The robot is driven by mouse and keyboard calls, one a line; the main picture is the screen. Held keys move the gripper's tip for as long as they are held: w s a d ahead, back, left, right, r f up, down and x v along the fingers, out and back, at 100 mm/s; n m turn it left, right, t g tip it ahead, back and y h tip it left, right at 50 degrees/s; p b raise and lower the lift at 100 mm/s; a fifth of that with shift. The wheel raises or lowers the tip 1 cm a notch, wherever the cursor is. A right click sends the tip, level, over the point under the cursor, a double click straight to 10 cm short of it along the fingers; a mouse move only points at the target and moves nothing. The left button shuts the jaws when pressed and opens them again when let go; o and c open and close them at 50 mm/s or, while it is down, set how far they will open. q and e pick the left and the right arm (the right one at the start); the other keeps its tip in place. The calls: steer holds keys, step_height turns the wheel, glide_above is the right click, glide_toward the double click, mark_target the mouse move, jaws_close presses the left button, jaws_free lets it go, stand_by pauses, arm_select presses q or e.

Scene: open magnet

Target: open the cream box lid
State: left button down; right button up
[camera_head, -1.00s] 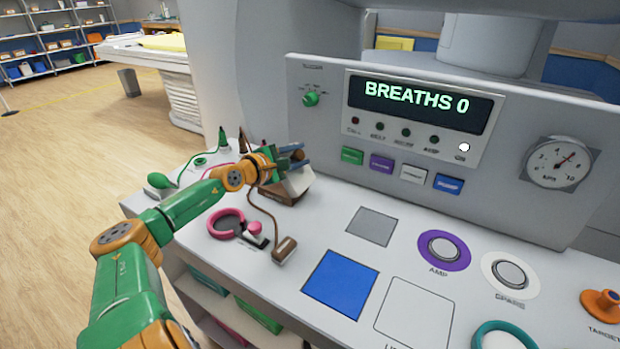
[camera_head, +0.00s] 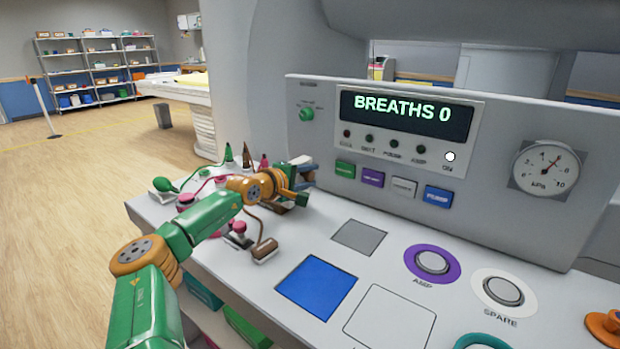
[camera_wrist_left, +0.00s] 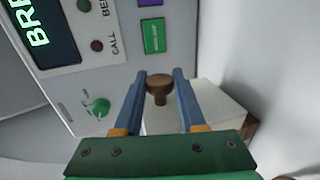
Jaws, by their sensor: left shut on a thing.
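The cream lid (camera_wrist_left: 222,105) fills the space beyond and right of my left gripper in the left wrist view, with a brown knob (camera_wrist_left: 159,86) on it. My left gripper (camera_wrist_left: 166,72) has its two blue fingers on either side of this knob and is shut on it. In the head view my left gripper (camera_head: 308,172) is at the back of the desk, in front of the console. A small pale part of the lid (camera_head: 300,160) shows just above the fingers there. The box body is mostly hidden by the gripper; a brown edge (camera_wrist_left: 250,132) shows in the wrist view. My right gripper is not in view.
The console panel (camera_head: 420,225) stands close behind the gripper, with a green knob (camera_head: 306,114) and several coloured buttons. Bottles and a green bulb (camera_head: 163,184) are left of the arm. The blue square (camera_head: 317,287) is clear.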

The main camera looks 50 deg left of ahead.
arm_select(q)
steer(key=shift+d+f, duration=0.25)
steer(key=shift+d, duration=0.05)
steer(key=c, duration=0.8)
jaws_free()
steer(key=o, duration=0.3)
steer(key=shift+w, duration=0.2)
steer(key=b+v, duration=0.6)
steer(key=b, duration=0.2)
steer(key=shift+a+f, duration=0.1)
steer(key=shift+f, duration=0.05)
steer(key=shift+s+r+b, duration=0.25)
steer(key=shift+s+b, duration=0.05)
steer(key=shift+s, duration=0.25)
